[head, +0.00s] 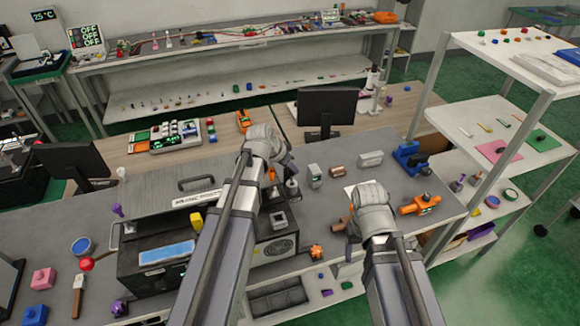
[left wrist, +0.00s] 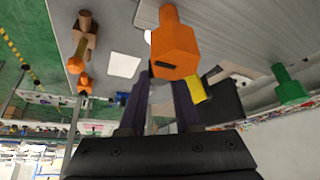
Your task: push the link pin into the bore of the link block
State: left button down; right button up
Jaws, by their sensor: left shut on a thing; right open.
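In the left wrist view an orange piece (left wrist: 175,48), with a boxy body and a round stub, sits at the fingertips of my left gripper (left wrist: 163,82); I take it to be the link pin. My left gripper (head: 290,180) is shut, above the grey bench in the head view. There the held piece is mostly hidden and too small to make out. A small grey upright block (head: 314,175) stands just right of it and may be the link block; its bore is not clear. My right gripper (head: 347,218) is open near the bench's front edge.
A brown cylindrical piece (head: 338,171), a grey slotted block (head: 370,158), a blue fixture (head: 408,156) and an orange fixture (head: 420,204) stand to the right. A dark machine (head: 190,245) stands left. A monitor (head: 328,108) is behind.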

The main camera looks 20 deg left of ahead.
aim_at(289, 173)
pick_arm(q)
jog(key=shift+f+b, duration=1.75)
jog(key=shift+r, duration=0.25)
jog(key=shift+r+p, duration=1.25)
jog(key=shift+p, duration=0.25)
jog(key=shift+f+b, duration=1.45)
jog(key=c, duration=0.5)
grip_release()
jog(key=shift+c, duration=0.2)
jog(key=p+v, duration=0.7)
jog(key=v, duration=0.1)
